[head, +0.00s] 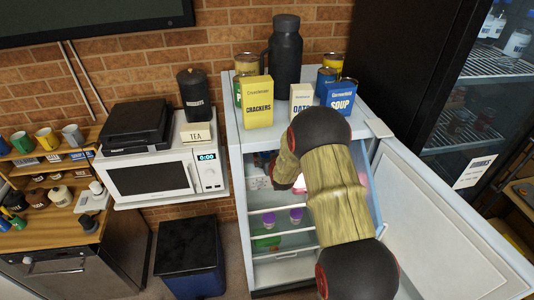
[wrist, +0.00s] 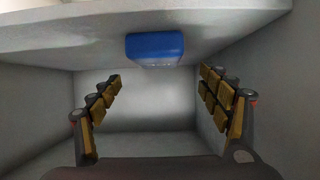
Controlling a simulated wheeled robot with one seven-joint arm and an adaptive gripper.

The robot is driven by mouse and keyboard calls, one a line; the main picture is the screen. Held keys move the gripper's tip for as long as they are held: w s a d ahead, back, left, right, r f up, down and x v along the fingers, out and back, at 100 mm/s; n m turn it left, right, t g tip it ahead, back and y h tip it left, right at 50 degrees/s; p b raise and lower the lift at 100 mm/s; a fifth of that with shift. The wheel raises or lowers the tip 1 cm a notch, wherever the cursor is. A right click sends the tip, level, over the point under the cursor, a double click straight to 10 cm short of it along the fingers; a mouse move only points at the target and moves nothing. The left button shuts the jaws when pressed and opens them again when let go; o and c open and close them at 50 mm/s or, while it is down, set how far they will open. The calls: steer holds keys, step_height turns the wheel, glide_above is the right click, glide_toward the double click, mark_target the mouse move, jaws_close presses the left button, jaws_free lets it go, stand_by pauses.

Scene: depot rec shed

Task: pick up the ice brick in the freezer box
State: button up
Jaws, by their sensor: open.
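The ice brick (wrist: 154,46) is a blue block with rounded edges in the upper middle of the wrist view, against a pale grey surface of the freezer box (wrist: 60,110). My gripper (wrist: 161,77) is open inside the box, its two padded fingers spread apart with nothing between them. In the picture, the brick lies just above the gap between the fingertips; I cannot tell whether either finger touches it. In the head view my arm reaches into the open fridge (head: 236,150) and hides the gripper and the brick.
The fridge door (head: 450,225) stands open at the right. Crackers (head: 258,100), oats (head: 301,98), soup (head: 340,97) and a dark flask (head: 285,50) stand on the fridge top. Purple-capped items (head: 296,215) sit on shelves below. A microwave (head: 150,175) is at the left.

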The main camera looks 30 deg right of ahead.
mark_target(268, 153)
steer(key=shift+p+x, duration=0.9)
steer(key=shift+x, duration=1.95)
steer(key=shift+s+d+f, duration=0.1)
steer(key=shift+d+f, duration=0.05)
steer(key=shift+f, duration=0.05)
steer(key=c, duration=0.4)
steer(key=c, duration=1.1)
steer(key=shift+r, duration=0.2)
steer(key=shift+c, duration=0.3)
